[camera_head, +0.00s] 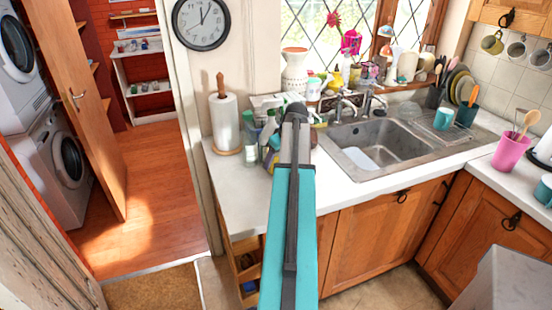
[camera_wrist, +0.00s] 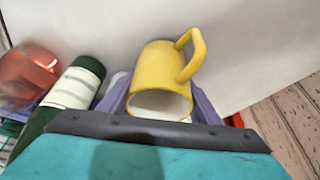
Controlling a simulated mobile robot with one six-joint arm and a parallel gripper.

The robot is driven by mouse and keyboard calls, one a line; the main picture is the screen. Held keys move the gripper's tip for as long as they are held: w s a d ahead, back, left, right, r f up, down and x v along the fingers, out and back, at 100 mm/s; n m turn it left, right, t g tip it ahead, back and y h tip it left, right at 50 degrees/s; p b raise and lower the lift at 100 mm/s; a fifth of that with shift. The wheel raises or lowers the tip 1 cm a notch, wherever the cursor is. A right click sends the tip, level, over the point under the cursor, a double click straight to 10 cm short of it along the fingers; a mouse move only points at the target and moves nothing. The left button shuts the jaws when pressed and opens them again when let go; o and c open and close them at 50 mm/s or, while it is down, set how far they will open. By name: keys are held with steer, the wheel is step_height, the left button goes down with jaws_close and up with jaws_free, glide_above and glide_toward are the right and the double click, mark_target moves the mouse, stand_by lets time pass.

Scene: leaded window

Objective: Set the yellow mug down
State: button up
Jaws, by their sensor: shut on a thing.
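The yellow mug (camera_wrist: 160,70) shows in the wrist view, between the two purple-grey fingers of my gripper (camera_wrist: 160,103). The gripper is shut on it. The mug's open rim faces the wrist camera and its handle points to the upper right. A white surface lies beyond it, and I cannot tell whether the mug touches it. In the head view my arm reaches over the white countertop (camera_head: 237,183) left of the sink.
A green bottle with a white label (camera_wrist: 73,92) and a reddish clear container (camera_wrist: 27,75) stand close left of the mug in the wrist view. In the head view a paper towel roll (camera_head: 225,125) stands left, and the sink (camera_head: 385,140) is right. The front-left countertop is clear.

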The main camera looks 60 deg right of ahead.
steer(key=shift+f, duration=0.15)
steer(key=o, duration=1.2)
steer(key=shift+o, duration=0.2)
steer(key=b+v, duration=0.2)
steer(key=v, duration=1)
steer(key=shift+c, duration=0.4)
